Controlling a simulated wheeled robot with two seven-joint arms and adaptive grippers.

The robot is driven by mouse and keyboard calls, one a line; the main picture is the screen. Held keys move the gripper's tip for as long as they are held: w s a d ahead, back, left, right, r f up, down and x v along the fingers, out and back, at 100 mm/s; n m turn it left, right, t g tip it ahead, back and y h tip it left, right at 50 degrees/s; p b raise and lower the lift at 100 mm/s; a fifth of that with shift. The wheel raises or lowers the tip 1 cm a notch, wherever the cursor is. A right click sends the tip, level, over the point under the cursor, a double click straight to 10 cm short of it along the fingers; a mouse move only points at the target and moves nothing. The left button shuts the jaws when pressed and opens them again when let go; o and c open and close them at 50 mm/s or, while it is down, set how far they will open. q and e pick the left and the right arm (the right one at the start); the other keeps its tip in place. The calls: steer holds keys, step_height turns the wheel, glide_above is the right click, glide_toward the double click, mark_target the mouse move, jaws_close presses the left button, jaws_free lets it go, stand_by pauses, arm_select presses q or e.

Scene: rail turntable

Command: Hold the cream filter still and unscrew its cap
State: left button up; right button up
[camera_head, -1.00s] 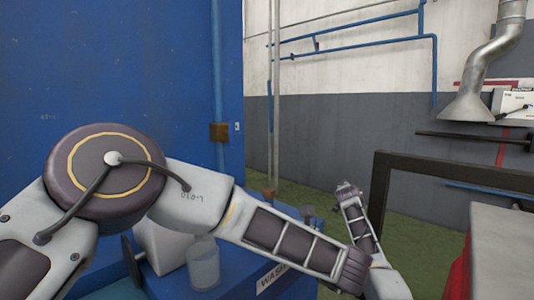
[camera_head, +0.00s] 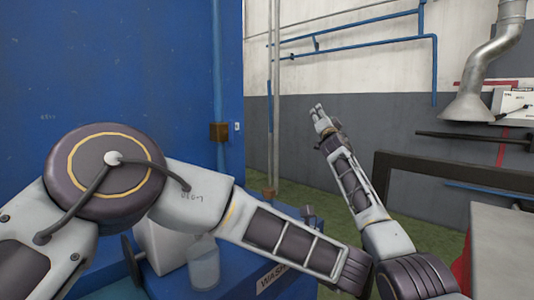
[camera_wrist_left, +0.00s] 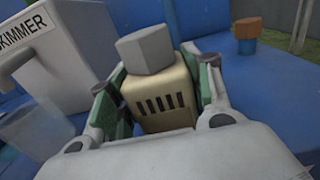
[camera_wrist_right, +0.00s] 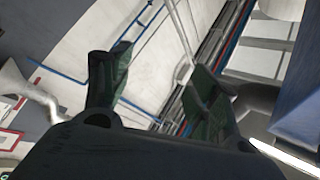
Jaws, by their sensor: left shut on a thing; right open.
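The cream filter (camera_wrist_left: 163,104) has a slotted body and a grey block-shaped cap (camera_wrist_left: 145,50) on top. In the left wrist view my left gripper (camera_wrist_left: 158,82) is shut on the filter body, with a green-padded finger on each side. The cap stands clear above the fingers. In the head view I cannot make out my left gripper or the filter body. My right gripper (camera_head: 320,112) is raised in front of the grey wall, away from the filter. The right wrist view shows its fingers (camera_wrist_right: 160,65) apart with nothing between them.
A white box marked SKIMMER (camera_wrist_left: 72,62) and a clear container (camera_wrist_left: 32,135) stand left of the filter. The container also shows in the head view (camera_head: 203,265). A brown knob (camera_wrist_left: 247,28) is on the blue surface. A dark frame (camera_head: 455,175) stands at right.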

steer(key=s+a+r+n+g+y, duration=0.1)
steer(key=s+a+r+n+y, duration=0.4)
steer(key=a+r+n+y, duration=0.25)
steer(key=s+a+r+n+g+y, duration=0.1)
steer(key=s+a+r+n+y, duration=0.4)
steer(key=a+r+n+y, duration=0.3)
steer(key=s+a+n+g+y, duration=0.6)
steer(key=s+a+n+g, duration=0.55)
steer(key=a+g, duration=0.3)
steer(key=s+a+f+n+g+h, duration=0.45)
steer(key=s+f+h, duration=0.5)
steer(key=f, duration=0.25)
steer(key=s+d+f+g+h, duration=0.1)
steer(key=s+d+f+h, duration=0.4)
steer(key=d+f+h, duration=0.4)
steer(key=shift+s+d+f+m+g+h, duration=0.15)
steer(key=shift+d+f+m+g+h, duration=0.25)
steer(key=shift+d+h, duration=0.9)
